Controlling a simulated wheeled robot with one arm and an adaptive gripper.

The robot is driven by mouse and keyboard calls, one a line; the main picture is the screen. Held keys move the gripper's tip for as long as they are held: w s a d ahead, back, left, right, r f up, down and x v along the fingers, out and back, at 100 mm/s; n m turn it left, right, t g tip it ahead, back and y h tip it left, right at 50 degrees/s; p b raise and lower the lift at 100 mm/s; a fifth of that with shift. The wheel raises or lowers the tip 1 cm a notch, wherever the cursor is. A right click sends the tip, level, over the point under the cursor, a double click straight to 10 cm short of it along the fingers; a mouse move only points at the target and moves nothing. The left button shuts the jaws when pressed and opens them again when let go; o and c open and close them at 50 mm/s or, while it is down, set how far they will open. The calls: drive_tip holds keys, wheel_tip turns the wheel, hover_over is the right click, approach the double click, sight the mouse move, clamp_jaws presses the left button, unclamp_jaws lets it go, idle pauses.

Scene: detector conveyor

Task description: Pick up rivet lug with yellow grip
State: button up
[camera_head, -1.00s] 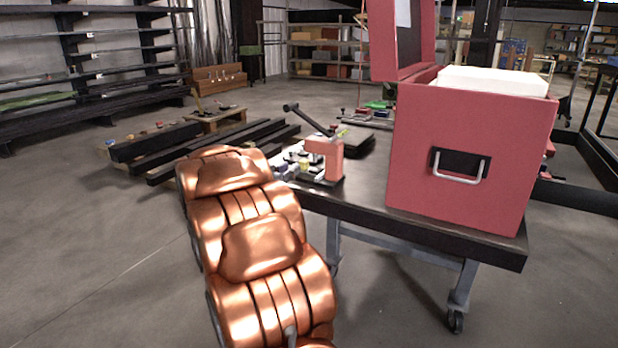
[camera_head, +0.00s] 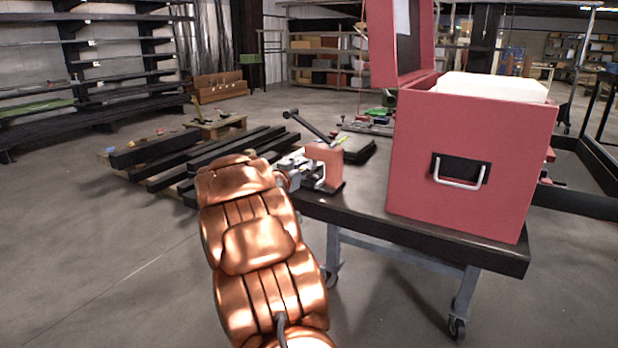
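My copper-coloured arm reaches up the middle of the picture to the near left end of the dark table (camera_head: 460,238). My gripper (camera_head: 301,162) is a small grey shape there, right beside a salmon-red bench tool (camera_head: 326,166) with a long dark lever. I cannot tell whether its fingers are open or shut, or whether it touches anything. I cannot make out the rivet lug with yellow grip; my arm and gripper cover part of that table end.
A large red box (camera_head: 470,170) with an open lid and white contents fills the table's right side. A dark flat case (camera_head: 352,150) lies behind the bench tool. Dark beams (camera_head: 160,150) lie on the floor to the left. The floor at front left is clear.

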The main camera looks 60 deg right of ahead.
clamp_jaws()
idle(0.5)
